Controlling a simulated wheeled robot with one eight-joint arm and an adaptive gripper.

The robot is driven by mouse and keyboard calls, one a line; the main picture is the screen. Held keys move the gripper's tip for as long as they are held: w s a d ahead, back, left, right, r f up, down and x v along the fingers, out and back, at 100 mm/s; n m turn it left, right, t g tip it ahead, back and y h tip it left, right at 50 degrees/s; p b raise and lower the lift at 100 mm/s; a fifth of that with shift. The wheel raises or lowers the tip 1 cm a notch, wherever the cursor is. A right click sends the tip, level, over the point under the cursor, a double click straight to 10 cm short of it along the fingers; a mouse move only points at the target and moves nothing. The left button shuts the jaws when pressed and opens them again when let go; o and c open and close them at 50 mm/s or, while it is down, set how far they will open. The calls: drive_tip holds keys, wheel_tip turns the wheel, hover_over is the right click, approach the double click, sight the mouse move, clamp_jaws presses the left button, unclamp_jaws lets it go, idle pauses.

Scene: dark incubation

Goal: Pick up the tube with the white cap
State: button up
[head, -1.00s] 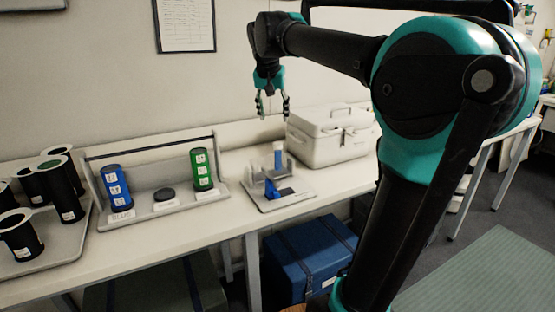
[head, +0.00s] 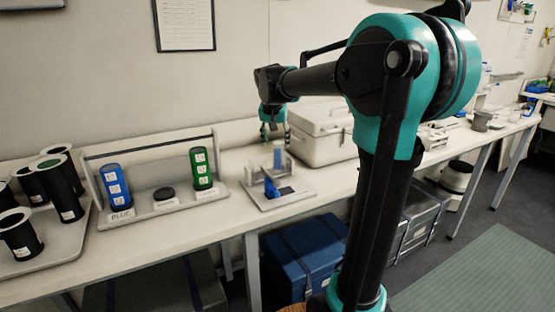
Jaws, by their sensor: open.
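A tube with a white cap (head: 277,157) stands upright in a small grey rack (head: 258,175) on the bench, left of the white cooler box. It looks small and pale, with its lower part bluish. My gripper (head: 274,136) points down with its fingers apart, right above the tube's cap. The fingers hold nothing. I cannot tell from this view whether the fingertips reach around the cap or stay just above it.
A blue object (head: 271,188) lies at the front of the rack's grey base. The white cooler box (head: 322,133) stands close on the right. A carrier with a blue canister (head: 117,185) and a green canister (head: 201,168) stands on the left, with black cylinders (head: 67,205) beyond.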

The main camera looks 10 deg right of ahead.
sight(277, 143)
drive_tip(key=x, duration=0.4)
drive_tip(key=shift+w+d, duration=0.1)
drive_tip(key=shift+w, duration=0.1)
clamp_jaws()
